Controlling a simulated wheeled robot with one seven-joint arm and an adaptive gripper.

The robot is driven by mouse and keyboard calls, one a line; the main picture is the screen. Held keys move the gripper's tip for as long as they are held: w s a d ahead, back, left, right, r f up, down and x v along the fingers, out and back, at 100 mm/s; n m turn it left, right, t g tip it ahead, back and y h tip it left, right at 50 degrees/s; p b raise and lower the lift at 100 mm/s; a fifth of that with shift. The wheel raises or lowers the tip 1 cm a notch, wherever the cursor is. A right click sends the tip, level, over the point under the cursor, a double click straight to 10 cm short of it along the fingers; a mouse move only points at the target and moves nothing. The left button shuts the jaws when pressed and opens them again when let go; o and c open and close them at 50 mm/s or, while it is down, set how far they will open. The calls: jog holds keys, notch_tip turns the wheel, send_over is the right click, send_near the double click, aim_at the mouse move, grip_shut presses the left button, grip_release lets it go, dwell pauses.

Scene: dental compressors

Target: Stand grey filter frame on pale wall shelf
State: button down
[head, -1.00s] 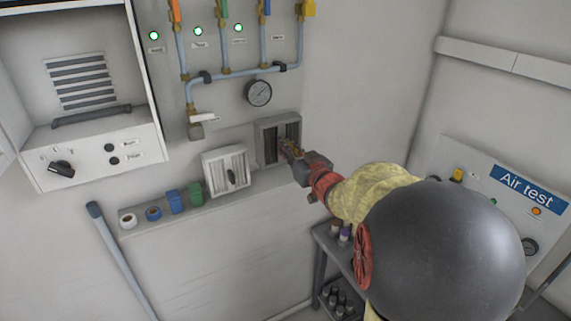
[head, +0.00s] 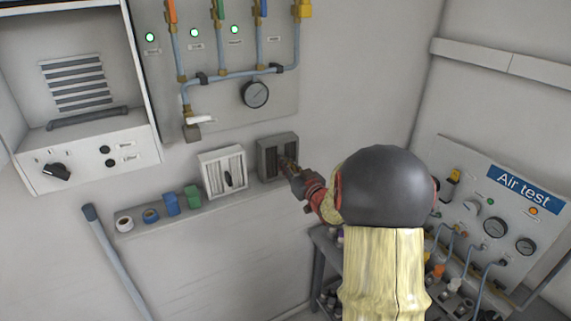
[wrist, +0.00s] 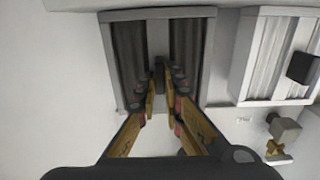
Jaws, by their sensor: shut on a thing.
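The grey filter frame (head: 265,160) is upright at the right end of the pale wall shelf (head: 190,217), to the right of a white filter frame (head: 209,178). In the wrist view the grey frame (wrist: 127,60) shows dark pleats and a grey middle bar. My gripper (head: 287,166) is in front of it; in the wrist view my gripper's fingertips (wrist: 160,82) close on the small dark handle at its middle. The frame's lower edge is at the shelf; I cannot tell whether it touches.
Green (head: 192,196) and blue (head: 171,204) containers and two rolls stand on the shelf's left part. A pressure gauge (head: 255,94) and blue pipes are above. An air test panel (head: 490,215) and a bench are at the right.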

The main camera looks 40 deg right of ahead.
jog(key=shift+r, duration=0.1)
jog(key=shift+f, duration=0.2)
jog(key=c, duration=1.9)
grip_release()
